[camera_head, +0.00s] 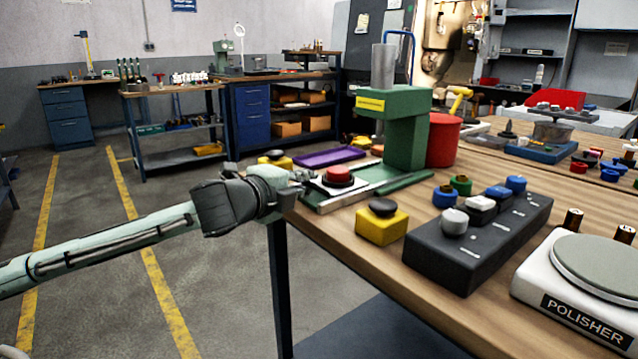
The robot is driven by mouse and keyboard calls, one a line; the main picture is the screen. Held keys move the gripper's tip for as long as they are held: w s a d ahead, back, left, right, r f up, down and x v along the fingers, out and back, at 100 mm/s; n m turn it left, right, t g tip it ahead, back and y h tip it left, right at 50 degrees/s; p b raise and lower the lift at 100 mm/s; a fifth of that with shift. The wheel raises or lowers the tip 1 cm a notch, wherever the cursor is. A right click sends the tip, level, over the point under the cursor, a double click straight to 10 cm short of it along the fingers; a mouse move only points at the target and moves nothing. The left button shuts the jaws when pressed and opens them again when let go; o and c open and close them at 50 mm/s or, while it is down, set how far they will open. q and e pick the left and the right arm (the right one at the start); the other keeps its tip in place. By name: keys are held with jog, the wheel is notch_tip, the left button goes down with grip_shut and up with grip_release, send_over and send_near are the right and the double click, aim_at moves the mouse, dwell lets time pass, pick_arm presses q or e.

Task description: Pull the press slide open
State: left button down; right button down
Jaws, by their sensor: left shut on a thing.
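The green press (407,130) stands on the wooden workbench, with a yellow label on its head and a grey cylinder on top. The press slide (318,184) is a pale plate between rails at the press's foot, sticking out toward the bench's left edge. A red round piece with a dark base (339,175) sits on the slide. My left gripper (299,177) reaches in from the left and is shut on the front end of the press slide. The exact grip point is small and partly hidden by the fingers. My right gripper is not in view.
A yellow block with a dark knob (381,222) and a dark block with several knobs (478,243) stand in front of the press. A white polisher (575,285) is at right. A purple tray (329,157) and red bucket (443,140) flank the press. Floor left of the bench is free.

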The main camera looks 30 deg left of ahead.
pick_arm(q)
jog(key=shift+s+a, duration=0.15)
jog(key=shift+s, duration=0.05)
jog(key=c, duration=1.9)
grip_release()
jog(key=shift+v, duration=3.75)
